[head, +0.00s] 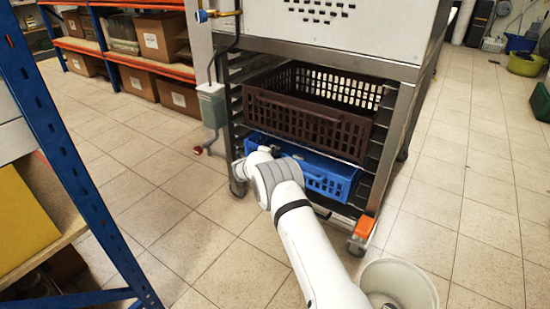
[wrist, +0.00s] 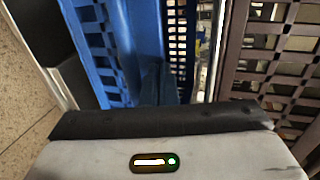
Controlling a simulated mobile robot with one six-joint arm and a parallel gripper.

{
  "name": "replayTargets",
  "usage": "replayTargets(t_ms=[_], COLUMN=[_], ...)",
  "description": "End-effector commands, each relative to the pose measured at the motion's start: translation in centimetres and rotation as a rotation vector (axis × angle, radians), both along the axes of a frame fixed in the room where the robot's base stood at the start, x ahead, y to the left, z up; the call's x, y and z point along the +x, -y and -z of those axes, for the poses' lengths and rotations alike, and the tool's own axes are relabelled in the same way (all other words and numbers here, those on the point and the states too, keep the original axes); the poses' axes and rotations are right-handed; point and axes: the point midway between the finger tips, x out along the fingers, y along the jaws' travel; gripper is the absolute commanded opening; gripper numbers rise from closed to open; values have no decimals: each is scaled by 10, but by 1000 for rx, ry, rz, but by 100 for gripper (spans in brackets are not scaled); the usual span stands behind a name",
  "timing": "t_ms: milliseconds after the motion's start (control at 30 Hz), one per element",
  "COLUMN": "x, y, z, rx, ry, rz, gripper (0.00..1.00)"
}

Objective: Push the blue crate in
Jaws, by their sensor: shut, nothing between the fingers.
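The blue crate (head: 322,180) sits on a low level of the metal rack, below a brown crate. Its right front part shows in the head view; my arm covers part of its left front. How far it stands out from the rack is hard to tell. My gripper (head: 262,152) is at the crate's left front, with its fingers mostly hidden by my wrist. In the wrist view the blue crate (wrist: 97,50) fills the upper left, close ahead of my gripper (wrist: 155,115). The gripper is shut and empty. Whether it touches the crate cannot be told.
The brown crate (head: 312,120) sits directly above and shows at right in the wrist view (wrist: 232,60). Rack posts (head: 385,155) flank both crates. A white bin (head: 398,280) stands at front right, a blue-framed shelf (head: 75,165) at left.

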Motion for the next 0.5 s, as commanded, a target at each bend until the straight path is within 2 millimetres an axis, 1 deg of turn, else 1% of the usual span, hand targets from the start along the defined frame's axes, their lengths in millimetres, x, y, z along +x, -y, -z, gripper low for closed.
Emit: replayTargets(t_ms=[300, 500], x=[30, 35], y=[22, 25], z=[1, 0], rx=[1, 0], ry=[1, 1], rz=[3, -1], gripper=[0, 0])
